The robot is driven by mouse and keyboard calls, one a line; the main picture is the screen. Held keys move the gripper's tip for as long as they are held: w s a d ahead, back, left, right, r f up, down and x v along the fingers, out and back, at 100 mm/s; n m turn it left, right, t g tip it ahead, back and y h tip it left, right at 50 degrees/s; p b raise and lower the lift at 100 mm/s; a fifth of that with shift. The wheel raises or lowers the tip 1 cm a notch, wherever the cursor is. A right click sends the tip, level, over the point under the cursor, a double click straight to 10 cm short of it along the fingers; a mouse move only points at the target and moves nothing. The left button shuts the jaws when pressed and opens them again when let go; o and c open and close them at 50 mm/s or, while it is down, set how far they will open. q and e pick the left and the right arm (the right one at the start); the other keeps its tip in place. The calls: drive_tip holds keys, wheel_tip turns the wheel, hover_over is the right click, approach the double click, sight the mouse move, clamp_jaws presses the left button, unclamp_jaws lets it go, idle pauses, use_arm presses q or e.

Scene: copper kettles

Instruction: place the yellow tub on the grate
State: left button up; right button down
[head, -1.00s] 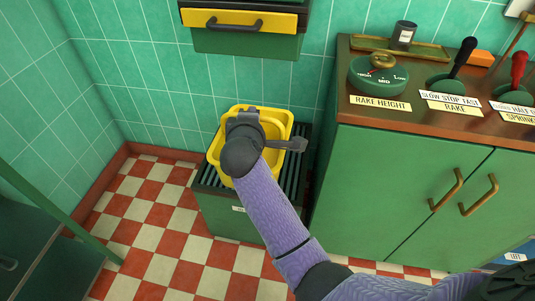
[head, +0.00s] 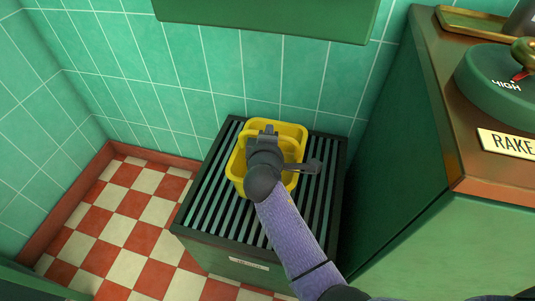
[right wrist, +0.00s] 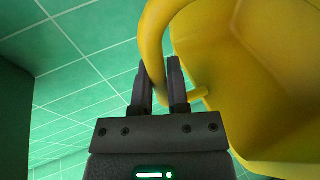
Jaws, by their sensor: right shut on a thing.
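The yellow tub (head: 293,132) is over the back middle of the dark slatted grate (head: 215,205), which tops a low green cabinet. It looks roughly upright. I cannot tell whether its base touches the slats. My right gripper (head: 266,142) is above the tub, and my wrist hides part of its inside. In the right wrist view, my right gripper (right wrist: 159,82) is shut on the tub's curved yellow handle (right wrist: 153,45), with the tub's wall (right wrist: 265,85) at the right. My left gripper is not in view.
The green-tiled wall (head: 170,85) stands close behind the grate. A taller green counter (head: 400,185) with a wooden top and dial (head: 500,85) rises close at the right. A green box (head: 265,18) hangs above. Checkered floor (head: 130,235) is clear at the left.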

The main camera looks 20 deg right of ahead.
wheel_tip(320, 180, down, 3)
drive_tip(key=shift+f+b, duration=0.2)
drive_tip(key=shift+b, duration=0.6)
drive_tip(key=c, duration=0.6)
unclamp_jaws()
drive_tip(key=shift+f, duration=0.1)
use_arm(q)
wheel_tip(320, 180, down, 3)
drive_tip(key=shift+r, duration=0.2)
